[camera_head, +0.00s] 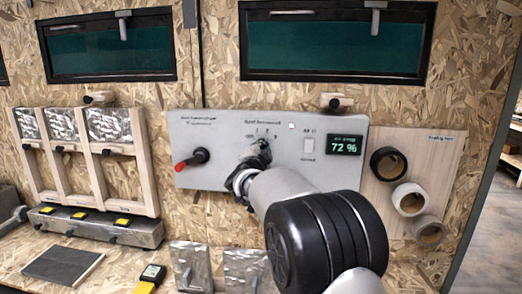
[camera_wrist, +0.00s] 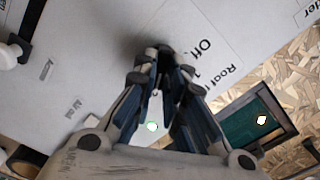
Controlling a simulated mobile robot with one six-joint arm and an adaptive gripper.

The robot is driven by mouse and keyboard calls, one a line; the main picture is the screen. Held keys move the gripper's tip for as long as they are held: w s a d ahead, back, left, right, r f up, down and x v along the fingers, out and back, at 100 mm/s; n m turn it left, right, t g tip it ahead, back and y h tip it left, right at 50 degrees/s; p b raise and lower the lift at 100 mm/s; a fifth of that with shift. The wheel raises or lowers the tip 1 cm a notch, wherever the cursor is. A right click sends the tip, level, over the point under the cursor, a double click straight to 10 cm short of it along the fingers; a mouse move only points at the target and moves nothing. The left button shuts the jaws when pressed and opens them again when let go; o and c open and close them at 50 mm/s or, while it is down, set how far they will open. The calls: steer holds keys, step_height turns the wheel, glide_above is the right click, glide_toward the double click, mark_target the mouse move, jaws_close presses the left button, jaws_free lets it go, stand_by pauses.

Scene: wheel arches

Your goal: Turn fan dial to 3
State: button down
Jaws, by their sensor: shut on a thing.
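The fan dial (camera_wrist: 166,46) is a dark knob on the light grey control panel (camera_head: 222,174), under the roof fan label with "Off" and numbers. My gripper (camera_head: 259,158) reaches the dial from the front right. In the wrist view my gripper (camera_wrist: 164,68) has its two fingers closed in around the dial. The fingers hide most of the knob, so I cannot tell which mark it points to.
A red-tipped knob (camera_head: 194,159) is left of the dial. A white switch (camera_head: 309,146) and a display (camera_head: 344,145) reading 72 % are to its right. Tape rolls (camera_head: 409,199) hang on a board further right. Metal plates (camera_head: 190,265) stand below the panel.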

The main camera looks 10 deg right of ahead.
steer(key=c, duration=1.6)
jaws_free()
steer(key=shift+c, duration=0.2)
steer(key=v, duration=1.2)
steer(key=shift+r, duration=0.1)
